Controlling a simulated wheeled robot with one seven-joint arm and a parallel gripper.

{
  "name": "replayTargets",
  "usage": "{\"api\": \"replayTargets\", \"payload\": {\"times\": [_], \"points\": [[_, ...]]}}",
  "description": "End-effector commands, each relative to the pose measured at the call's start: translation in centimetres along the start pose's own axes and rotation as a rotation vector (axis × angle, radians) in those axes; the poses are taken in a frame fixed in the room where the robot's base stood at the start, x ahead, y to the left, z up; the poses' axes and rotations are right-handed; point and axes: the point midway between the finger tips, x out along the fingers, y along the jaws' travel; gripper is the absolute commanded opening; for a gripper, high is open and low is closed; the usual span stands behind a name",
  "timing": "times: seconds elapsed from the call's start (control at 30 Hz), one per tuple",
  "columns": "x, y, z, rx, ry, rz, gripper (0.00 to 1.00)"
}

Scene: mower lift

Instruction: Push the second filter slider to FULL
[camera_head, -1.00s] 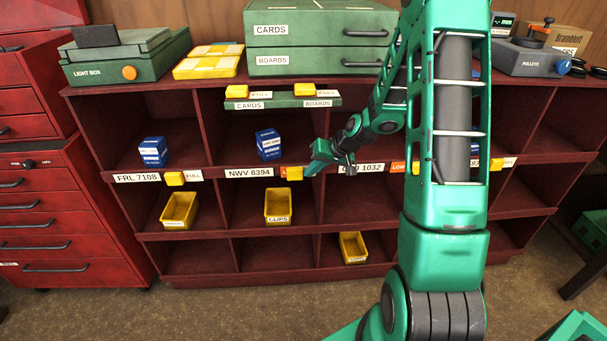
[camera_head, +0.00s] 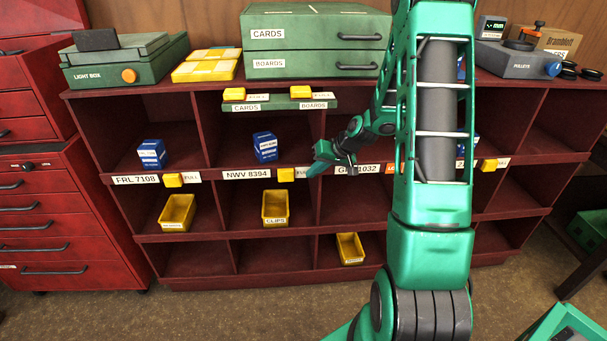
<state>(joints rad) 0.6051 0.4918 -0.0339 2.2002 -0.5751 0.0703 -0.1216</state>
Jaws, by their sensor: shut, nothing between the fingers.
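The second yellow slider (camera_head: 286,174) sits on the shelf edge just right of the NWV 8394 label (camera_head: 246,174). Part of its white scale shows to its right, with orange LOW lettering hidden or not visible there. The first slider (camera_head: 172,180) sits right of the FRL 7108 label (camera_head: 136,180), with a FULL label beside it. My gripper (camera_head: 315,171) is shut and empty, a little right of the second slider and at about its height. A narrow gap shows between fingertips and slider. My arm hides much of the third label, GPD 1032 (camera_head: 356,169), and its slider.
Blue boxes (camera_head: 265,146) stand in the upper compartments and yellow bins (camera_head: 275,207) in the lower ones. A green ledge with two yellow sliders (camera_head: 301,92) juts out above. Another slider (camera_head: 488,165) is at the far right. The red cabinet (camera_head: 40,215) stands left.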

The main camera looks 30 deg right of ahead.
Motion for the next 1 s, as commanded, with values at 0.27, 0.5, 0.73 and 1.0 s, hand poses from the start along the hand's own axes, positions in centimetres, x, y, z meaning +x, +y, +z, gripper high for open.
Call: {"api": "replayTargets", "payload": {"times": [0.27,0.5,0.73,1.0], "points": [[-5.8,-0.2,-0.1,-0.003,0.003,0.002,0.0],[-8.9,-0.4,0.1,-0.004,-0.001,0.001,0.0],[-9.7,-0.6,0.1,-0.006,-0.003,-0.001,0.0],[-9.7,-0.6,0.1,-0.006,-0.003,-0.001,0.0]]}}
